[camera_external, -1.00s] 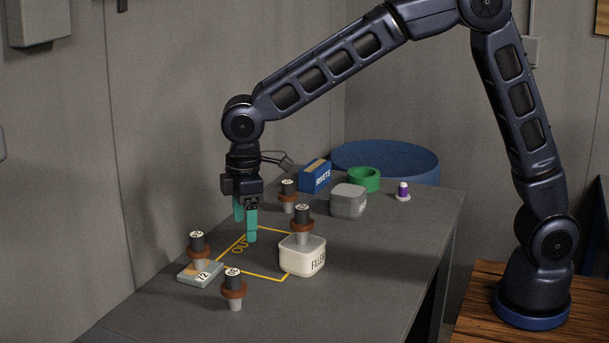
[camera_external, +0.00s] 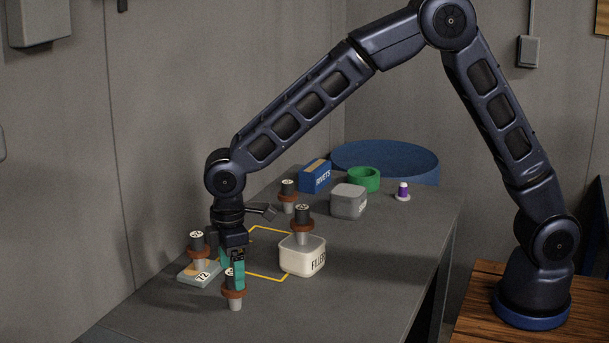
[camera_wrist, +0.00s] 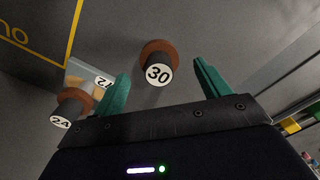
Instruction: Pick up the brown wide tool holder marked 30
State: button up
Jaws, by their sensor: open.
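The brown wide tool holder marked 30 (camera_wrist: 158,73) shows in the wrist view, between and beyond my two teal fingertips. In the external view it appears to be the front holder (camera_external: 234,293), standing upright on the table with a dark top and brown collar. My gripper (camera_external: 233,268) is open and empty, pointing down just behind and above this holder. It also shows in the wrist view (camera_wrist: 162,72), with a finger on each side of the holder. I cannot tell whether a finger touches it.
A similar holder marked 24 (camera_wrist: 68,108) stands on the block marked 72 (camera_wrist: 82,72), close to my left finger. Another stands on the white FILLER box (camera_external: 302,258), and another (camera_external: 288,196) near the blue RIVETS box (camera_external: 315,177). The table front is clear.

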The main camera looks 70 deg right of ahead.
aim_at(235, 281)
notch_tip(235, 281, down, 5)
jog(key=shift+d+r, duration=0.1)
jog(key=shift+r, duration=0.1)
jog(key=c, duration=1.3)
jog(key=shift+r, duration=0.15)
